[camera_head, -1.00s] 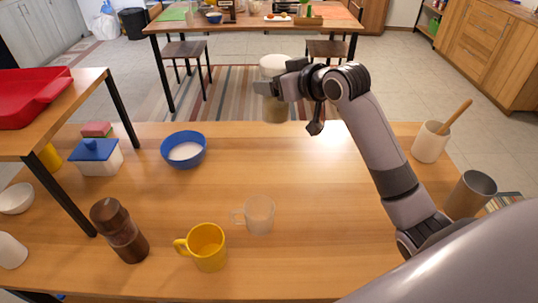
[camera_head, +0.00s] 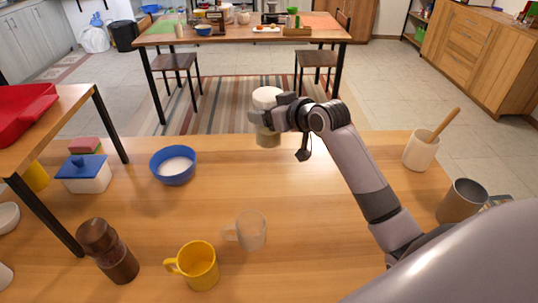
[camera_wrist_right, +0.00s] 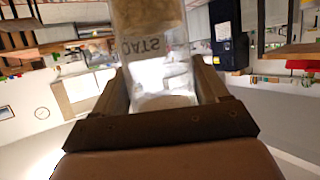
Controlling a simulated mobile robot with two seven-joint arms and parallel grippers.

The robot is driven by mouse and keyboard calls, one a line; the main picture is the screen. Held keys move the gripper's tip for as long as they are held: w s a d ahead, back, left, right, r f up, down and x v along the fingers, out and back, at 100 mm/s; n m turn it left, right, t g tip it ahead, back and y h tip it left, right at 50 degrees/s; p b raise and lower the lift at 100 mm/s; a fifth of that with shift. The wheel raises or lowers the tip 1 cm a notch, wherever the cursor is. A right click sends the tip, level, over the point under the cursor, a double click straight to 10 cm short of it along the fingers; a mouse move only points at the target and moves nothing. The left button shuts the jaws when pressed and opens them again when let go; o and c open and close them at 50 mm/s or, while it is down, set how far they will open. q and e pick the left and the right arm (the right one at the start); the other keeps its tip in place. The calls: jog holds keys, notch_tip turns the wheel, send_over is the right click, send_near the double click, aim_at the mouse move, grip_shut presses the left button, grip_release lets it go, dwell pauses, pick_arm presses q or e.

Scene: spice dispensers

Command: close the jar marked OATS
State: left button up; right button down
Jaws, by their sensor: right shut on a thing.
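The jar marked OATS (camera_head: 267,137) is held up over the far edge of the table. It is clear, with pale oats in its lower part and a whitish top above the fingers. I cannot tell whether that top is a lid. In the right wrist view the jar (camera_wrist_right: 148,22) shows its OATS lettering upside down. My right gripper (camera_head: 262,117) is shut around the jar; in the wrist view its two fingers (camera_wrist_right: 163,88) flank the glass. My left gripper is not in view.
On the wooden table (camera_head: 310,200) stand a glass mug (camera_head: 251,230), yellow mug (camera_head: 199,267), brown grinder (camera_head: 108,250), blue bowl (camera_head: 172,168) and blue-lidded box (camera_head: 84,174). A utensil crock (camera_head: 420,151) and grey cup (camera_head: 462,202) stand right. The table's middle is clear.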

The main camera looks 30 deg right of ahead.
notch_tip(320, 180, down, 8)
jog(key=shift+f, duration=0.1)
jog(key=shift+f+b, duration=0.3)
jog(key=shift+f, duration=1.8)
jog(key=shift+f, duration=0.2)
grip_release()
jog(key=shift+r, duration=0.15)
send_near(275, 140)
jog(key=f, duration=0.2)
jog(key=w+f, duration=0.1)
jog(key=f, duration=0.2)
jog(key=shift+d+p, duration=0.1)
jog(key=shift+p, duration=0.2)
